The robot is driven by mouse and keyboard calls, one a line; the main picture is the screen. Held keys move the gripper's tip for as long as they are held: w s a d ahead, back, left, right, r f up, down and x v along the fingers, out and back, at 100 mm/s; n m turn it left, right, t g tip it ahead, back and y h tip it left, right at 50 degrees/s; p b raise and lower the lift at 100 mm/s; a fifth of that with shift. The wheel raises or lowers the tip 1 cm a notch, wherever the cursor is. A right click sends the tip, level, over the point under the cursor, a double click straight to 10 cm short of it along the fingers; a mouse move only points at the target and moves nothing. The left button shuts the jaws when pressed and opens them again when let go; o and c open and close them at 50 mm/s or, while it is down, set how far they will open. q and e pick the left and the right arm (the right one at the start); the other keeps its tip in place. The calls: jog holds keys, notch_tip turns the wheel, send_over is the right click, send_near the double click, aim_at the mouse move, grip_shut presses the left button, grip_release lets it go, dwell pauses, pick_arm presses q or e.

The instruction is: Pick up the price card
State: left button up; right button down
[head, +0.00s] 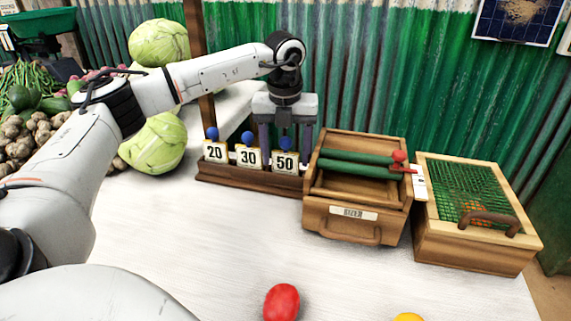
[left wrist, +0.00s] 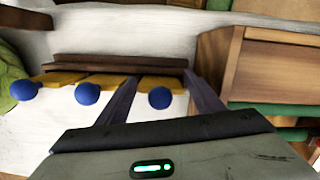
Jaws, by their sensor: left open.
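Three price cards reading 20 (head: 214,152), 30 (head: 248,157) and 50 (head: 284,162) stand in a row in a dark wooden rack (head: 240,178). Each has a yellow backing and a blue ball on top. My left gripper (head: 285,146) points down over the 50 card, its fingers apart on either side of it. In the left wrist view, the blue ball of the 50 card (left wrist: 159,98) sits between the two open fingers (left wrist: 162,84), with nothing gripped. My right gripper is not in view.
Right of the rack stands a wooden drawer box (head: 340,228) with green rollers and a red-knobbed lever. A white tag (head: 418,183) hangs beside it. A green-meshed crate (head: 470,250) stands farther right. Cabbages (head: 156,145) lie left. A red fruit (head: 281,302) lies on the front cloth, which is mostly clear.

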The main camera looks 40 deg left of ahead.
pick_arm(q)
jog(key=c, duration=0.8)
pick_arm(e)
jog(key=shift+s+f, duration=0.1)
